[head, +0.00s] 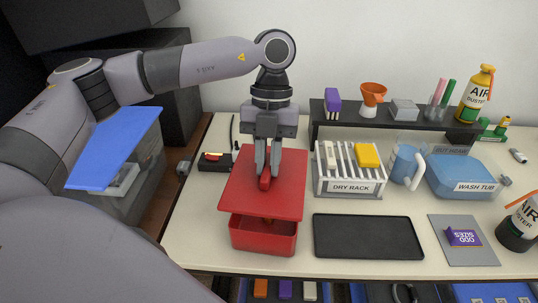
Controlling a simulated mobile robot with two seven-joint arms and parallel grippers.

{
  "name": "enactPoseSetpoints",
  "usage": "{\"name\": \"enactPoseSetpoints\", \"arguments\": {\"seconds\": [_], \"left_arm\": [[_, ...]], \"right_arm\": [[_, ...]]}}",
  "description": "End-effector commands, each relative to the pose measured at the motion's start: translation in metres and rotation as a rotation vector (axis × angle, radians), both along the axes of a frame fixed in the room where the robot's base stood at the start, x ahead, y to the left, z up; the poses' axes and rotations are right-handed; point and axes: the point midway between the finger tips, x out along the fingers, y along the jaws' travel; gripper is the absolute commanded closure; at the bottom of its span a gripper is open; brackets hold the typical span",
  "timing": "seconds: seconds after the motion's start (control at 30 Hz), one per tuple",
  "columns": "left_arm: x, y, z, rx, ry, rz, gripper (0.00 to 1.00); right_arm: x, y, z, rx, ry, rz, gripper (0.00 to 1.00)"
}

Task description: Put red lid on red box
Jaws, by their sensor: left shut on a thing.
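The red lid (258,199) is a flat red panel with a small red handle on top. My left gripper (268,172) reaches down from above and is shut on the handle. The red box (263,237) stands on the table below the lid, near the front edge. The lid is over the back part of the box and extends behind it; the box's front inner side shows below the lid's front edge. The lid appears raised above the box, and what lies under it is mostly hidden. My right gripper is not in view.
A white dry rack (348,188) holding a yellow block stands just right of the lid. A black tray (368,236) lies right of the box. A blue-lidded bin (115,147) is at the left. A blue wash tub (468,177) and a dark shelf (400,120) are farther right.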

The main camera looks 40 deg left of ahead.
Motion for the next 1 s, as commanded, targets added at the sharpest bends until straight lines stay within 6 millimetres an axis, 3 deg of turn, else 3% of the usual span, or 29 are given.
{"name": "enactPoseSetpoints", "arguments": {"seconds": [0.53,0.83,1.0], "left_arm": [[0.000,0.000,0.000,-0.001,0.001,0.003,1.00],[0.000,0.000,-0.027,-0.001,0.001,0.002,1.00],[0.000,0.000,-0.034,-0.001,-0.001,0.002,1.00]], "right_arm": [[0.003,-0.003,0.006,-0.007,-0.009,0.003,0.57],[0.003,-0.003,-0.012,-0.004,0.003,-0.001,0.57],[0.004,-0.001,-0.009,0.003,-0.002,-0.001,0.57]]}}
